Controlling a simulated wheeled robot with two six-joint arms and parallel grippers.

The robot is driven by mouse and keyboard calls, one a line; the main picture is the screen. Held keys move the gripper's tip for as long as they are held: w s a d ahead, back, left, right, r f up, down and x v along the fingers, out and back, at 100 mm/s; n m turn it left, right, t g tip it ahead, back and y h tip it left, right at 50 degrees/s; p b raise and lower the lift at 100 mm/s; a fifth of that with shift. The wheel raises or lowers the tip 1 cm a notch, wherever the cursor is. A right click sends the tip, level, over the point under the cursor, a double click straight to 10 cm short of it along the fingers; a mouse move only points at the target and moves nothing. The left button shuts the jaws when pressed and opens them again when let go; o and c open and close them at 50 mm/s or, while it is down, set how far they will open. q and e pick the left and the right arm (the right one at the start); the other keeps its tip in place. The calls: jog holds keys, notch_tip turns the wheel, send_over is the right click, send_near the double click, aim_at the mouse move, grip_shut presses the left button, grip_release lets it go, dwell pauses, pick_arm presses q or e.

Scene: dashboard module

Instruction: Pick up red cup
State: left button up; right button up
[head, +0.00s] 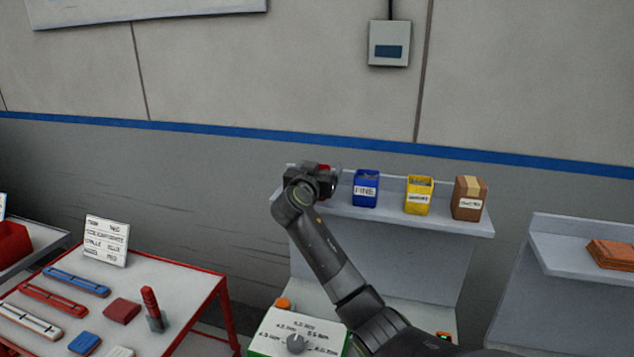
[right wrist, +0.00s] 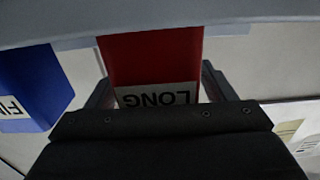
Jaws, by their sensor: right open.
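The red cup (right wrist: 150,62) is a red box-like container with a white label reading LONG, which appears upside down in the right wrist view. In the head view, only a bit of red (head: 325,168) shows behind my right gripper (head: 326,183), at the left end of the shelf. In the right wrist view, the fingers of my right gripper (right wrist: 158,92) are apart, one on each side of the cup. I cannot tell whether they touch it. My left gripper is not in view.
A blue bin (head: 366,188), a yellow bin (head: 419,195) and a cardboard box (head: 469,198) stand right of the cup on the grey shelf (head: 390,221). A dial panel (head: 270,338) lies below. A table (head: 180,285) with coloured parts is at left.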

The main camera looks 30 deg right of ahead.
jog(key=c, duration=1.2)
jog(key=shift+o, duration=0.2)
jog(key=shift+r, duration=0.15)
